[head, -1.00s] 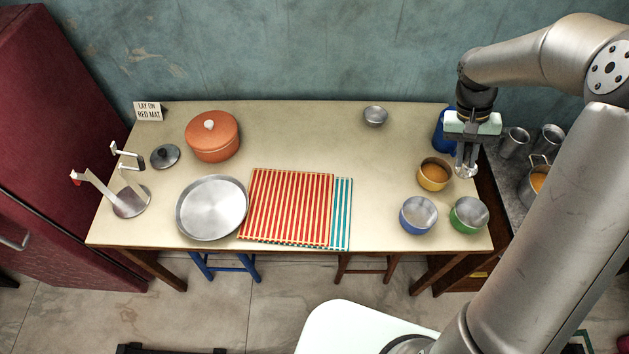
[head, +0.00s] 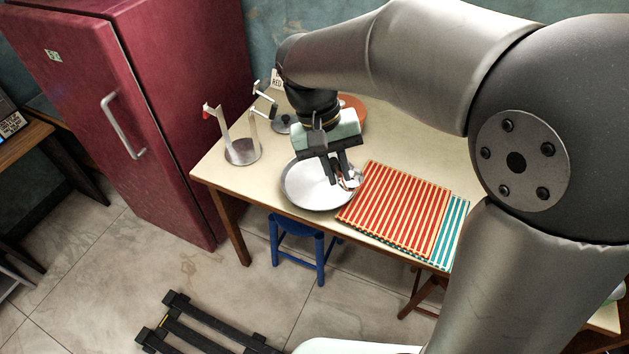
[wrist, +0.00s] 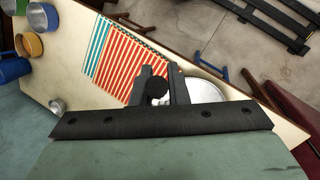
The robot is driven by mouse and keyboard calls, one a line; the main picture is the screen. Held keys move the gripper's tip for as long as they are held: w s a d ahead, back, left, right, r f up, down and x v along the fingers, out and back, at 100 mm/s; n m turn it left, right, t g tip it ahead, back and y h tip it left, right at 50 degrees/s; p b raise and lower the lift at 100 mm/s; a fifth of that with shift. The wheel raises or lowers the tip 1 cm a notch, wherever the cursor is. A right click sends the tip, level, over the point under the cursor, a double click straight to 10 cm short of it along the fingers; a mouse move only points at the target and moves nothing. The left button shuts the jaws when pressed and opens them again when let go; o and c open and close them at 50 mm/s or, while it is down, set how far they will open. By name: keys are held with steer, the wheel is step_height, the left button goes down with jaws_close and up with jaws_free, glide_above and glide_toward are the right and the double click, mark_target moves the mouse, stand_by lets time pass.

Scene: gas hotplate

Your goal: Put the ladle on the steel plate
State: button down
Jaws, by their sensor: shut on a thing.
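The steel plate (head: 310,190) is a round, shallow silver dish near the table's front edge, left of the striped mats. It also shows in the wrist view (wrist: 208,92), partly behind my gripper. My gripper (head: 344,182) is above the plate's right side, close to the mats, pointing down. It is shut on what looks like the ladle (head: 354,178), a small shiny metal piece at the fingertips. In the wrist view a dark rounded end (wrist: 157,88) sits between the fingers. Most of the ladle is hidden, and I cannot tell whether it touches the plate.
A red striped mat (head: 395,207) lies over a teal striped one (head: 452,232) right of the plate. A metal stand (head: 242,150) with hooked arms and a dark lid (head: 282,123) are at left. The orange pot (head: 352,108) is mostly behind my arm.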

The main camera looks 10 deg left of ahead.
steer(key=w+a+f+p, duration=0.4)
steer(key=w+a+f, duration=0.4)
steer(key=w+f, duration=0.2)
steer(key=shift+w+f, duration=0.35)
steer(key=shift+f, duration=0.95)
steer(key=shift+a, duration=0.1)
steer(key=shift+f, duration=0.2)
steer(key=c, duration=1.4)
jaws_free()
steer(key=shift+r, duration=0.1)
